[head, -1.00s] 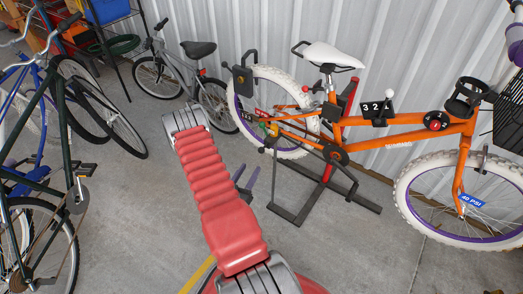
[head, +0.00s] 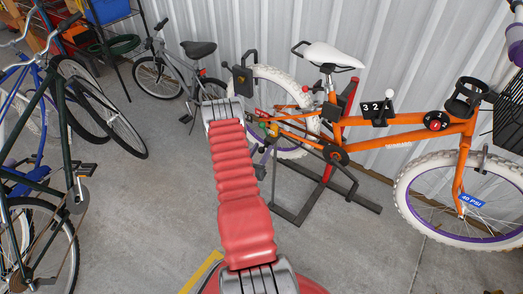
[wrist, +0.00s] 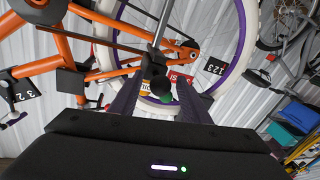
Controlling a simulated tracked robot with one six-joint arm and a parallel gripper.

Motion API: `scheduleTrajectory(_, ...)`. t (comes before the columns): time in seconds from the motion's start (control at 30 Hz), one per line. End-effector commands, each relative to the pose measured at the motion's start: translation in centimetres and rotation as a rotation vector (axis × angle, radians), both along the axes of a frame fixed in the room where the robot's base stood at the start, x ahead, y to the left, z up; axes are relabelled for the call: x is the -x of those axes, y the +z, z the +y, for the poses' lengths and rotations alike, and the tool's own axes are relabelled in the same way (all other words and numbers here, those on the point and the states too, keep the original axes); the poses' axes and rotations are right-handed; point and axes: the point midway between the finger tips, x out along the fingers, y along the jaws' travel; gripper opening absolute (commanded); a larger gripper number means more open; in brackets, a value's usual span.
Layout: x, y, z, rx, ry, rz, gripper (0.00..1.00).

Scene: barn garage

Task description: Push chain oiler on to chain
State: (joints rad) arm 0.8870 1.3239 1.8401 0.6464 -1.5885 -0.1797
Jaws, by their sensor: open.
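The orange bike (head: 405,132) is held on a red and black stand against the wall. Its chain (wrist: 100,36) runs beside the orange frame toward the rear hub in the wrist view. A small part with green and yellow (head: 270,128) sits by the rear hub and may be the chain oiler; I cannot tell for sure. In the wrist view, a green spot (wrist: 168,98) and a dark rounded part (wrist: 156,82) show between my fingers. My gripper (wrist: 160,88) is open, its fingers spread on either side of them. Contact cannot be told. In the head view my gripper (head: 263,160) is near the rear wheel.
The bike stand's black feet (head: 290,212) stand on the concrete floor. A black box with a handle (head: 243,80) is beside the rear wheel. A numbered shifter panel (head: 377,111) is on the frame. A grey bike (head: 160,68) and other bikes stand left. Floor between is clear.

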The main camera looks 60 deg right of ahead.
Motion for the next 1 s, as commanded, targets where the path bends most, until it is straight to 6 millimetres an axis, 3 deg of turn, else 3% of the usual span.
scheduleTrajectory(0.27,-0.03,-0.01,-0.06,0.0,0.001,0.0,0.42)
scheduleTrajectory(0.87,-0.04,0.0,-0.03,0.001,0.001,0.0,0.0)
scheduleTrajectory(1.0,-0.04,0.01,-0.03,0.001,0.001,0.0,0.0)
